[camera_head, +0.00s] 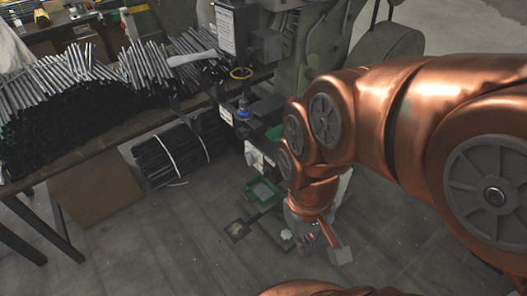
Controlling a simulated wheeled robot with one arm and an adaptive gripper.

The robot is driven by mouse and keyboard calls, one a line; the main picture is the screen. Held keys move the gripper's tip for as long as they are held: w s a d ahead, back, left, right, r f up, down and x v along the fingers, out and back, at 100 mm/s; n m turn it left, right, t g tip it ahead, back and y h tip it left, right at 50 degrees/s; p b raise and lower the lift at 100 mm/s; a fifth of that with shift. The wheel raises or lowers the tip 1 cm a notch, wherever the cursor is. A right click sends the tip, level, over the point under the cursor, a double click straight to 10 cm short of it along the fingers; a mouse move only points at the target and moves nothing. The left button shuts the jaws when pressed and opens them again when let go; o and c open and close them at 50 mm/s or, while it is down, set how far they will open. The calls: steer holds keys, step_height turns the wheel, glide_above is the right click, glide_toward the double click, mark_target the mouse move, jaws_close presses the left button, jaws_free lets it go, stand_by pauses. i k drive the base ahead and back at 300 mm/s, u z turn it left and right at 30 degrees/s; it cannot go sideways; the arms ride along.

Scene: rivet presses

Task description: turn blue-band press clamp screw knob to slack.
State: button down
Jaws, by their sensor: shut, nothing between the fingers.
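A dark press (262,105) stands at the right end of the bench. A small blue part (243,113) shows on it, possibly the blue band. I cannot make out the clamp screw knob or its setting at this size. My copper arm comes in from the right and hides part of the press's lower right side. My gripper (307,241) is at the arm's lower end, small in the picture, below the press and low over the floor. It is shut, holds nothing and is apart from the blue part.
The bench (120,127) at the left bears a large heap of metal rods (75,85). A green-edged tray (262,190) and a dark floor plate (238,230) are left of my gripper.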

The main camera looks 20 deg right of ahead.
mark_target(243, 134)
steer(key=z, duration=0.05)
steer(key=k, duration=1.2)
steer(key=u, duration=1.05)
steer(key=i, duration=1.25)
steer(key=z, duration=0.35)
